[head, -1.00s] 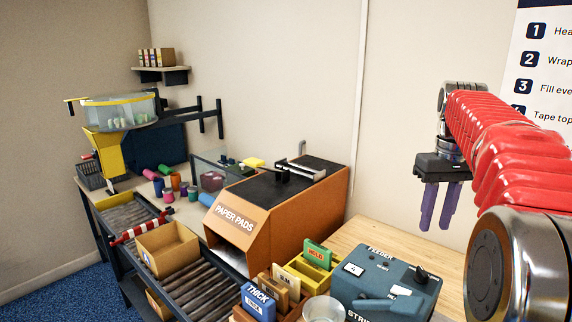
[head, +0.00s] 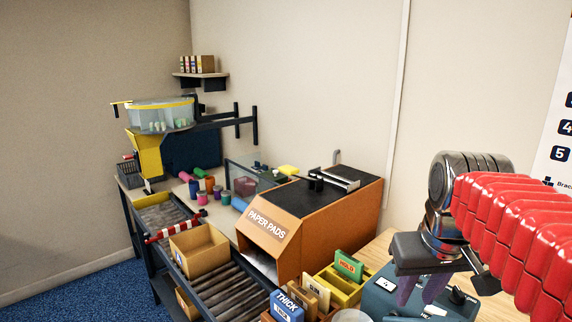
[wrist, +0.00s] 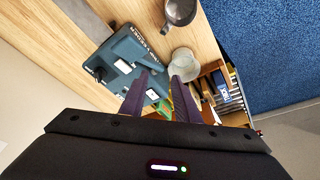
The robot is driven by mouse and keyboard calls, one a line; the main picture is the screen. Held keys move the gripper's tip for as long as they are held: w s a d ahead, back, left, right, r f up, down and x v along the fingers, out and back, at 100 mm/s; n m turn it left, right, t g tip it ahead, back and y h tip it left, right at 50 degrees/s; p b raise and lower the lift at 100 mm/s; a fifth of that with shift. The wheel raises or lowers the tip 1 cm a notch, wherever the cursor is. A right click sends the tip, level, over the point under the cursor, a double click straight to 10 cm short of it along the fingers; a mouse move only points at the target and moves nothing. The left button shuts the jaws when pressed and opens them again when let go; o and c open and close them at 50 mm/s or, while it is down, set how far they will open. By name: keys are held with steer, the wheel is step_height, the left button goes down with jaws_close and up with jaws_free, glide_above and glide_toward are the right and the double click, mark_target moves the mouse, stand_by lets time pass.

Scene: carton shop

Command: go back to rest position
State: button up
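My gripper (head: 421,290) is at the lower right of the head view, pointing down in front of the teal feeder machine (head: 380,303). Its two purple fingers also show in the wrist view (wrist: 160,88), spread apart with nothing between them. The wrist view shows the teal machine (wrist: 118,68) to the left of the fingers and a clear cup (wrist: 184,65) near the tip of the right finger. My red-sleeved arm reaches in from the right of the head view.
An orange paper pads machine (head: 318,232) stands left of my gripper. An open carton (head: 199,252) sits on the roller conveyor (head: 233,289). A metal jug (wrist: 180,12) stands on the wooden bench (wrist: 203,45). Card holders, one yellow (head: 341,287), stand beside the feeder.

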steer(key=s+a+f+t, duration=0.2)
steer(key=s+a+f, duration=0.5)
steer(key=s+f, duration=0.2)
steer(key=shift+y, duration=0.3)
steer(key=shift+s, duration=0.1)
